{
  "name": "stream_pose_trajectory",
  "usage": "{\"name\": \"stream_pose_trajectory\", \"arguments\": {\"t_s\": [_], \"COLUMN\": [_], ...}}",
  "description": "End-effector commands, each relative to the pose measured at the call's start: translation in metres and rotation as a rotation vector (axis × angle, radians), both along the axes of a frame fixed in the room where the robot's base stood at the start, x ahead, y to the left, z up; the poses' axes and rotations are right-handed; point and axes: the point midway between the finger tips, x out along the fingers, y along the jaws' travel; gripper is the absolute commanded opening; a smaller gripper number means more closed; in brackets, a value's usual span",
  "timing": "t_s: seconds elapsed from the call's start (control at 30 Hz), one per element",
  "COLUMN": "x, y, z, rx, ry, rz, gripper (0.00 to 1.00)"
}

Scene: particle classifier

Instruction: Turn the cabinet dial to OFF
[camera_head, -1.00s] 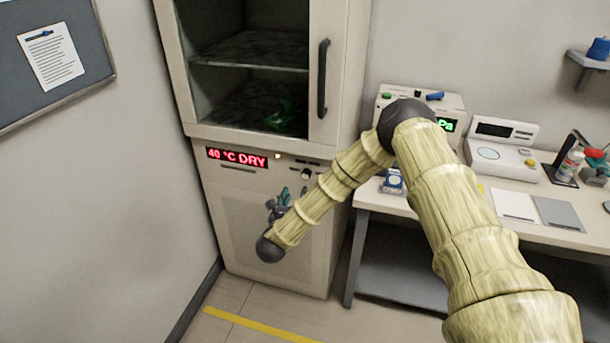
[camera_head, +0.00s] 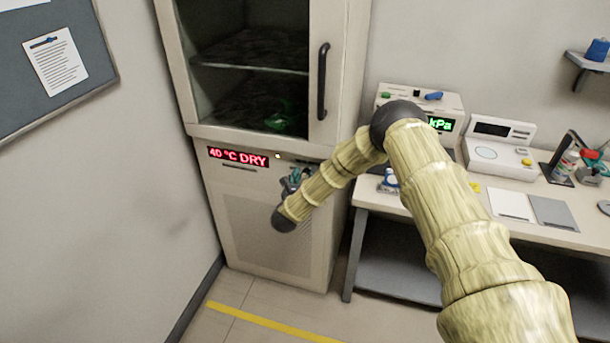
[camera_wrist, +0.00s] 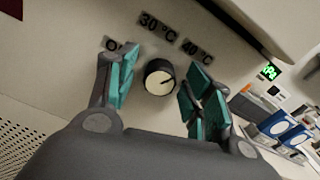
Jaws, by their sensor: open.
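The cabinet dial (camera_wrist: 159,77) is a round black knob with a cream face and a dark pointer line, which slants up and right toward the 40 °C label (camera_wrist: 197,50). The 30 °C label (camera_wrist: 157,27) is above it; the OFF label (camera_wrist: 112,45) at upper left is partly hidden by a finger. My gripper (camera_wrist: 160,84) is open, its teal fingers left and right of the dial with gaps showing. In the head view my gripper (camera_head: 292,180) is at the cabinet front, and the dial cannot be made out there. The cabinet (camera_head: 262,232) shows "40 °C DRY" on its red display (camera_head: 238,157).
The glass cabinet door with a dark handle (camera_head: 322,82) is above the panel. A bench (camera_head: 470,225) with instruments stands to the right, and small blue-and-white boxes (camera_wrist: 283,128) show right of my gripper. A wall is at left.

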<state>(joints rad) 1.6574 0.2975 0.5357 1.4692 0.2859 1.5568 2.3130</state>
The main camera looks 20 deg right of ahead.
Motion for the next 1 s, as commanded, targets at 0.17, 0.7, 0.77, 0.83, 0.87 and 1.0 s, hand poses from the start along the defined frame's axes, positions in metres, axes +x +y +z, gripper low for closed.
{"name": "stream_pose_trajectory", "arguments": {"t_s": [0.17,0.7,0.77,0.83,0.87,1.0], "x": [0.0011,0.001,0.0011,0.0012,0.0013,0.0016], "y": [-0.0008,-0.0007,-0.0007,-0.0007,-0.0007,-0.0008], "z": [-0.0002,-0.0002,-0.0005,-0.0009,-0.0012,-0.0024], "rx": [0.0,-0.002,-0.007,-0.019,-0.026,-0.077], "ry": [0.0,0.002,0.005,0.011,0.016,0.05], "rz": [0.0,0.0,0.0,0.0,0.0,-0.001], "gripper": [0.51,0.05,0.05,0.05,0.05,0.05]}}
